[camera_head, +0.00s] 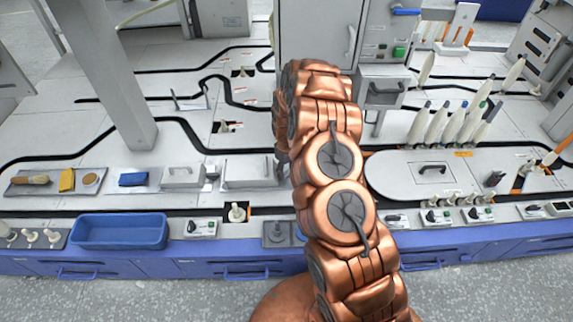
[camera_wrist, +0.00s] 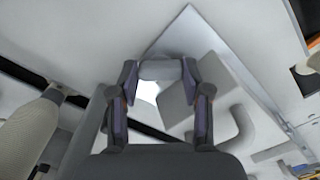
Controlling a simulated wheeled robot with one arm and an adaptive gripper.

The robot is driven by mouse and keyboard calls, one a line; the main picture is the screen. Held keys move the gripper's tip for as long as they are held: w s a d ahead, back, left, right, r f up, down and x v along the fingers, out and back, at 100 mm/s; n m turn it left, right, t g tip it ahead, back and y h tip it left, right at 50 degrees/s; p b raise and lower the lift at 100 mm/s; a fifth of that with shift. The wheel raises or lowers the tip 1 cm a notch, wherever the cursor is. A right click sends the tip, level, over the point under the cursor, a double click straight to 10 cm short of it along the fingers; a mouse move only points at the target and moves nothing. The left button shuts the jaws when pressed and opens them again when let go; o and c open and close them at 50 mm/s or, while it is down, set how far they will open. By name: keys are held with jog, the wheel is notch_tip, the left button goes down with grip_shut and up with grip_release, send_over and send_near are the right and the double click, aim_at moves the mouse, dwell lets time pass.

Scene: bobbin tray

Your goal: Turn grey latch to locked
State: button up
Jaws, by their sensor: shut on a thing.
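In the wrist view my gripper (camera_wrist: 160,76) has its two dark fingers on either side of a short light-grey rounded piece, which looks like the grey latch (camera_wrist: 160,70). The fingertips touch its two ends. The latch lies crosswise in the picture, in front of a pale panel; whether it stands at locked cannot be told. In the head view my copper arm covers the middle of the picture, and neither the fingers nor the latch can be made out there.
In the wrist view a grey bent handle (camera_wrist: 243,130) is close at right and a beige bobbin (camera_wrist: 30,135) at left. In the head view a grey cabinet (camera_head: 312,35) stands behind my arm. Several bobbins (camera_head: 437,122) stand at right, and a blue tray (camera_head: 120,232) sits front left.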

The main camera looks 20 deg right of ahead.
jog(key=m+p, duration=0.4)
jog(key=shift+w+r, duration=0.15)
jog(key=shift+r, duration=0.2)
jog(key=m+p, duration=0.1)
jog(key=m, duration=0.1)
jog(key=shift+f+m+p, duration=0.1)
jog(key=shift+m+p, duration=0.2)
jog(key=shift+p, duration=0.05)
jog(key=shift+w+m+p, duration=0.15)
jog(key=shift+m+p, duration=0.2)
jog(key=shift+m, duration=0.25)
jog(key=shift+f, duration=0.1)
jog(key=shift+d, duration=0.1)
dwell(0.3)
jog(key=o, duration=0.9)
jog(key=shift+o, duration=1.3)
jog(key=shift+f, duration=0.1)
jog(key=shift+s, duration=0.25)
